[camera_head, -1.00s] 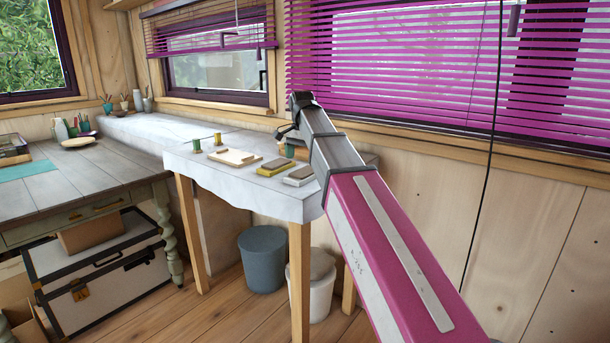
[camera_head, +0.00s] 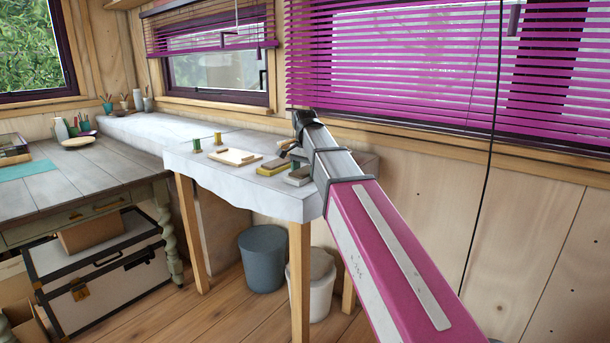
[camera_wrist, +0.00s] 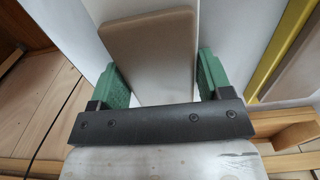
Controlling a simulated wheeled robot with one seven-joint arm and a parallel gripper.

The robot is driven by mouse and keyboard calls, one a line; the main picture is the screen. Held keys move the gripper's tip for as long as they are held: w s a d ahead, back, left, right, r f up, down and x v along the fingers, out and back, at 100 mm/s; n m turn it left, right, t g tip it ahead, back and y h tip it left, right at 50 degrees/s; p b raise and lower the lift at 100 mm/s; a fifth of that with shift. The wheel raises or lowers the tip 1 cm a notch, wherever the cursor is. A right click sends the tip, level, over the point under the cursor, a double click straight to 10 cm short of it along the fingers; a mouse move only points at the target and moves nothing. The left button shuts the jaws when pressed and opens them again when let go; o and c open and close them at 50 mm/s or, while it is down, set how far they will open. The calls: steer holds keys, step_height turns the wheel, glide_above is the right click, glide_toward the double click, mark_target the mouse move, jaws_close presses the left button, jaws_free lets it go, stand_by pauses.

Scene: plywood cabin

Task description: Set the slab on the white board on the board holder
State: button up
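The grey-brown slab (camera_wrist: 152,50) lies between my gripper's green fingers in the wrist view. In the head view, the white board (camera_head: 299,179) is at the table's right front, partly behind my arm, with the slab on top. My gripper (camera_wrist: 162,84) is open around the slab, with a gap at the left finger and the right finger close to its edge. In the head view my gripper (camera_head: 288,150) is small and partly hidden. A pale wooden board (camera_head: 232,157), perhaps the board holder, lies farther left on the table.
A yellow board (camera_head: 272,167) with a brown slab lies beside the white board; its yellow edge shows in the wrist view (camera_wrist: 284,45).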

steer(key=shift+c, duration=1.3)
steer(key=shift+r, duration=0.15)
